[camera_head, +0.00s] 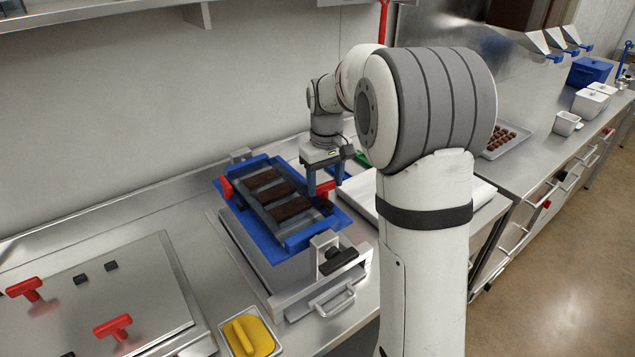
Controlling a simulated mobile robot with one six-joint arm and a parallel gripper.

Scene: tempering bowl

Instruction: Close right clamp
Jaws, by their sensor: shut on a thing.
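A blue frame (265,243) holds a mould with several dark chocolate bars (268,193), on a metal stand on the counter. The right clamp (326,187) has a red handle at the right side of the frame. My gripper (325,182) points down over that side, with its dark fingers on either side of the red handle, shut on it. The fingers partly cover the handle, so its exact angle is hard to tell. The left clamp (226,188) is a red handle at the frame's left edge.
A metal plate (150,280) with two red handles lies at the left. A small container with a yellow item (248,336) stands at the front. A black knob (338,259) and a metal pull handle (333,303) are at the stand's front. My arm hides part of the counter behind.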

